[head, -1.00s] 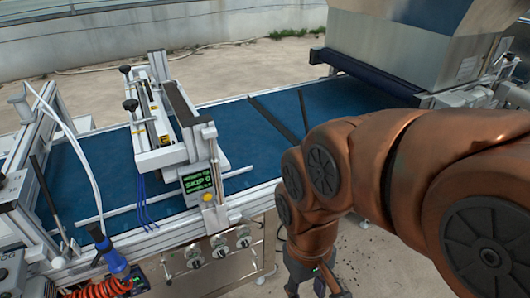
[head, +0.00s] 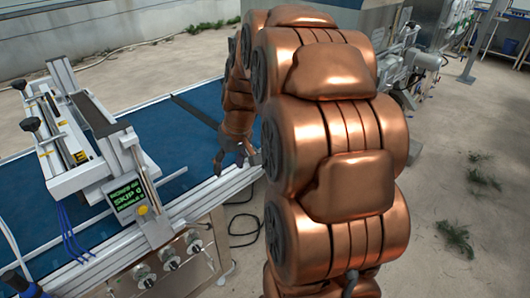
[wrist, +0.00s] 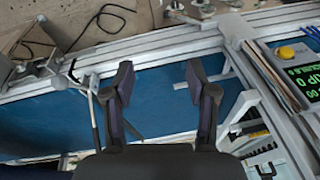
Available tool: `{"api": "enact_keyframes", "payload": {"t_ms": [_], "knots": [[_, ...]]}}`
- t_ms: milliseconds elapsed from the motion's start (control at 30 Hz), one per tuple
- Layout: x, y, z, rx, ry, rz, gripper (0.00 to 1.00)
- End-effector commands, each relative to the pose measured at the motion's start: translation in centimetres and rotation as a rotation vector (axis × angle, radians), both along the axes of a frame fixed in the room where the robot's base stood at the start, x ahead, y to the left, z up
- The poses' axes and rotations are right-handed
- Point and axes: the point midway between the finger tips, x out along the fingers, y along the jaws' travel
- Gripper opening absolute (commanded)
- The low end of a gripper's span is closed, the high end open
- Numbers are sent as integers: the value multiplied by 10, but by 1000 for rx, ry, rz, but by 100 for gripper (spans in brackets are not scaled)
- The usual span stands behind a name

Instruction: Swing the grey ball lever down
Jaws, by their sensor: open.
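My gripper (head: 236,166) is open above the near edge of the blue belt, to the right of the display unit. In the wrist view its two dark fingers (wrist: 160,84) stand wide apart with nothing held between them; the belt and its pale front rail show below and beyond them. I cannot make out the grey ball lever with certainty in either view. A thin rod (wrist: 94,115) shows beside the left finger in the wrist view, but I cannot tell whether it belongs to the lever. My arm hides part of the machine in the head view.
The seeder bridge with its green-text display (head: 128,194) stands left of my gripper. Several round knobs (head: 170,257) sit on the front panel below the rail. A black cable (wrist: 108,14) lies on the ground in front. The blue belt (head: 185,130) has open space.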

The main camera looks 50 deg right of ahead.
Motion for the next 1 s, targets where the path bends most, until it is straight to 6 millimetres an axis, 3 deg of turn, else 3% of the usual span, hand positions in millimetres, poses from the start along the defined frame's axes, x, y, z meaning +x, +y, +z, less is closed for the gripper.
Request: {"api": "enact_keyframes", "payload": {"t_ms": [33, 200, 400, 600, 767, 1000], "knots": [[9, -28, -7, -4, -21, -29, 57], [27, -109, -17, -39, -99, -92, 57], [29, -173, -25, -78, -151, -139, 57], [29, -192, -30, -89, -164, -151, 57], [34, -192, -39, -89, -164, -150, 57], [45, -192, -66, -88, -162, -149, 57]]}}
